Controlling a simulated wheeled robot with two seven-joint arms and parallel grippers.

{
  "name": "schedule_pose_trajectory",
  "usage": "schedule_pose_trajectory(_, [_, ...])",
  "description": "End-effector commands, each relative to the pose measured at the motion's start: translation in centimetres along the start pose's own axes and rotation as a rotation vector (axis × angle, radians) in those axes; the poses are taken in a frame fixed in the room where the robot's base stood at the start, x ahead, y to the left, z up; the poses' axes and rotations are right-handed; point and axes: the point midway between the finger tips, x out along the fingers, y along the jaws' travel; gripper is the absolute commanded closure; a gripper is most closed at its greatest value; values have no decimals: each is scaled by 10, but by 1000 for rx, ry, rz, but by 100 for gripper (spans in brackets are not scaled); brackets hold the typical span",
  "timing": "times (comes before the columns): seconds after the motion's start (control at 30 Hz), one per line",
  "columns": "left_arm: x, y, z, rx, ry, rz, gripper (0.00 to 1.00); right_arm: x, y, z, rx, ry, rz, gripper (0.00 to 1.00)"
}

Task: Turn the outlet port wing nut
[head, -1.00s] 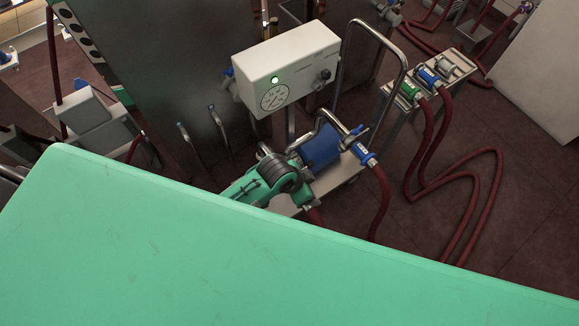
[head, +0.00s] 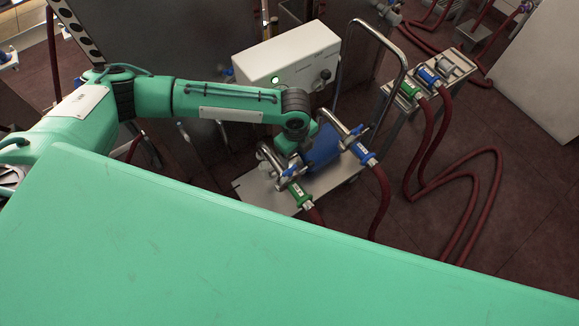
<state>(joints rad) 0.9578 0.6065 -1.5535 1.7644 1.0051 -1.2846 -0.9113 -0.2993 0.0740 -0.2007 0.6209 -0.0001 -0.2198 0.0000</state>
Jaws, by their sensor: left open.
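The pump (head: 322,148), with a blue body, stands on a small metal cart. One pipe end with a metal clamp (head: 357,134) joins a blue hose coupling (head: 364,153) on the right. Another clamp (head: 288,172) joins a green coupling (head: 300,194) at the front left. The wing nuts are too small to make out, and I cannot tell which port is the outlet. My left arm reaches in from the left. Its gripper (head: 291,150) is open above the pump's left side, close to the green-coupled pipe; its fingertips are mostly hidden. My right gripper is not in view.
A white control box (head: 300,52) with a green light stands behind the pump, partly covered by my arm. The cart's bent handle (head: 399,75) rises at its right. A stand (head: 447,68) with several couplings is further right. Dark red hoses (head: 480,205) lie on the floor.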

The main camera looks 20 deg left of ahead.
Motion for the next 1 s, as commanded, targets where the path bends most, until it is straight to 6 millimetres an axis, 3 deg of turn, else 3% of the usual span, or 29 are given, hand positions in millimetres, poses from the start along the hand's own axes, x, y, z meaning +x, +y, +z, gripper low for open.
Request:
schedule_pose_trajectory(0.13, [-6,5,23,34,-35,36,25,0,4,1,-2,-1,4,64])
schedule_pose_trajectory(0.33, [5,9,28,42,-41,51,25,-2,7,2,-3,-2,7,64])
schedule_pose_trajectory(0.8, [97,12,32,42,-42,50,25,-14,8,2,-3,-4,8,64])
schedule_pose_trajectory(1.0, [122,14,32,42,-42,48,25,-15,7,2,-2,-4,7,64])
